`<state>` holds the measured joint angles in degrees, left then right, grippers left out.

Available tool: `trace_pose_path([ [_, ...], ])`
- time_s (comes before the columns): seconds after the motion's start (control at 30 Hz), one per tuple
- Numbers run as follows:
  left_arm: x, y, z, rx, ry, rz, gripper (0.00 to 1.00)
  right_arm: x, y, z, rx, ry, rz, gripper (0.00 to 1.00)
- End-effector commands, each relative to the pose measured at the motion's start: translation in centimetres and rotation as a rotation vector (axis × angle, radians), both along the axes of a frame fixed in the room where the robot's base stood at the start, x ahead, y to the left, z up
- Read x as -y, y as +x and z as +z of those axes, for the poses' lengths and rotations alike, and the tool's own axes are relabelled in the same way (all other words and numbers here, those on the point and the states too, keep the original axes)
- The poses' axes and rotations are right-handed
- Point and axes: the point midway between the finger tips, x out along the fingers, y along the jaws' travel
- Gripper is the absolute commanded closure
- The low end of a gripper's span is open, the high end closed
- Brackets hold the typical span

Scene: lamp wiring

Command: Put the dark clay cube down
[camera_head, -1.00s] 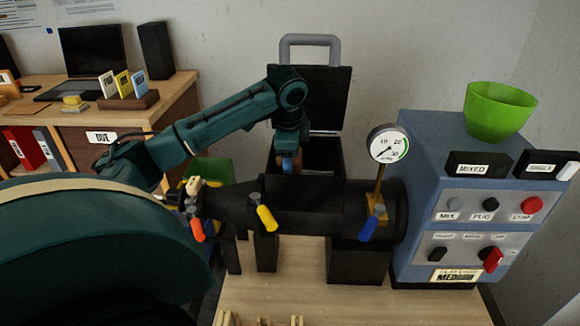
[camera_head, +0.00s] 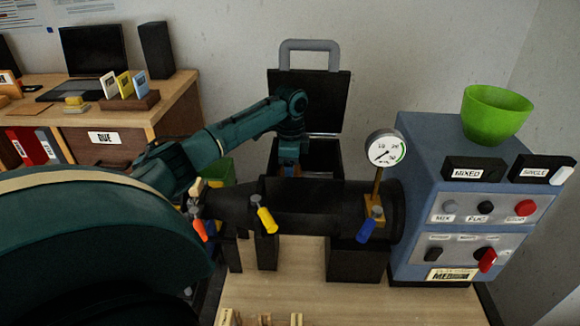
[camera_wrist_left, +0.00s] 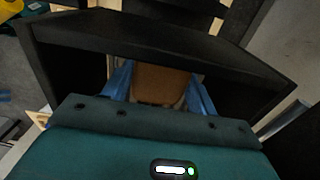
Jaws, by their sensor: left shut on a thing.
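My left gripper (camera_wrist_left: 160,92) has blue fingers and is shut on a brown clay cube (camera_wrist_left: 160,80), seen in the left wrist view. The cube's lower part is hidden by my gripper body. In the head view my left gripper (camera_head: 289,168) points down at the open black box behind the dark cylinder. Its fingertips are partly hidden behind the cylinder, and I cannot make out the cube there. Dark box walls surround the fingers in the wrist view; whether the cube touches the bottom cannot be told. My right gripper is not in view.
The black box's raised lid (camera_head: 325,100) stands behind my wrist. The dark cylinder (camera_head: 225,207) with coloured handles and a gauge (camera_head: 385,147) lies in front. A blue control cabinet (camera_head: 420,150) with a green bowl (camera_head: 494,114) is at right. The wooden tabletop (camera_head: 350,300) is mostly clear in front.

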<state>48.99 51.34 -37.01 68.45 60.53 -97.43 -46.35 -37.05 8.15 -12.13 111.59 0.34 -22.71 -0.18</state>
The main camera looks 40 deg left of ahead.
Motion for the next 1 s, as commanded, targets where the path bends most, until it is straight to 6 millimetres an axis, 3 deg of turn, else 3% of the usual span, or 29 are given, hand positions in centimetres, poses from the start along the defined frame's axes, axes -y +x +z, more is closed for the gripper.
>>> trace_pose_path([
  [0.4,-0.06,0.10,-0.30,0.008,0.001,0.001,0.81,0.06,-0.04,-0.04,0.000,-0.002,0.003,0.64],
  [0.43,-0.06,0.05,-0.47,0.005,0.002,0.001,0.41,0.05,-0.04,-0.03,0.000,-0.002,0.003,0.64],
  [0.7,-0.05,0.06,-0.41,0.006,0.002,0.001,0.20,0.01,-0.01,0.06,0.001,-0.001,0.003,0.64],
  [1.0,-0.07,0.10,0.14,0.007,0.002,0.001,0.20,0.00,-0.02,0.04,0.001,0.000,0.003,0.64],
])
